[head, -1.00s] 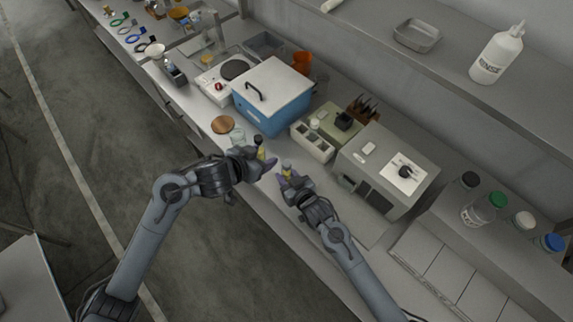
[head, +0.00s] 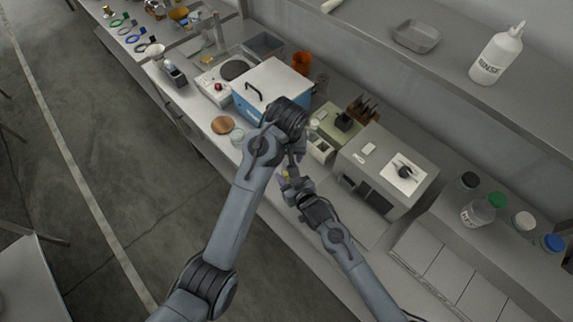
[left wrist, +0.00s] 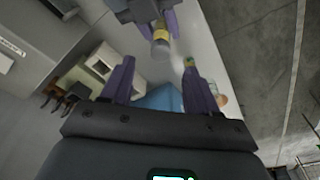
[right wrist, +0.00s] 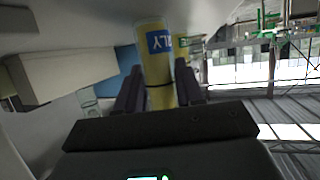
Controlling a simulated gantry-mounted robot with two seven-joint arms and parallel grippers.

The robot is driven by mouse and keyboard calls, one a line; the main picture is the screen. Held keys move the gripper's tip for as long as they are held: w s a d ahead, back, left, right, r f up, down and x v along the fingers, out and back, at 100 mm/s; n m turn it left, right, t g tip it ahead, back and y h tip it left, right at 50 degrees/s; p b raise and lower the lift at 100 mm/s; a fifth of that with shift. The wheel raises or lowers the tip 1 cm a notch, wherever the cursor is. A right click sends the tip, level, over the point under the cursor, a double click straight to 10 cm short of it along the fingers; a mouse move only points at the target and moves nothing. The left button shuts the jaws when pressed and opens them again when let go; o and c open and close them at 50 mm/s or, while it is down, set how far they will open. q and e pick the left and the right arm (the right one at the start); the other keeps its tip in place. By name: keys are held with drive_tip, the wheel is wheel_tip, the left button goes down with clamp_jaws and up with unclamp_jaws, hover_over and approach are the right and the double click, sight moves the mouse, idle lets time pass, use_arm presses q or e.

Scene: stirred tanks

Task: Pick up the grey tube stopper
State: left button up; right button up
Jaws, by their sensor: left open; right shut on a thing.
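My right gripper (head: 288,184) is shut on a yellow tube (right wrist: 158,70) with a blue label. The tube also shows at the top of the left wrist view (left wrist: 161,34), between the right gripper's purple fingers. Its near end there looks greyish (left wrist: 160,49); I cannot tell for sure whether this is the grey stopper. My left gripper (left wrist: 158,64) is open, and the tube's end lies just beyond the gap between its fingertips, apart from them. In the head view the left arm hides most of the left gripper. A small yellow-green thing (left wrist: 189,62) shows by one left fingertip.
A blue box with a white lid (head: 272,84) stands behind the grippers. A white block with openings (head: 320,149) and a grey machine (head: 388,165) stand to its right. A round wooden disc (head: 223,124) lies near the bench's front edge. Capped bottles (head: 478,210) stand at the right.

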sight(286, 164)
use_arm(q)
drive_tip(key=shift+w+f, duration=0.25)
drive_tip(key=shift+f, duration=1.2)
drive_tip(key=shift+w+f, duration=0.2)
drive_tip(key=shift+f, duration=1.2)
clamp_jaws()
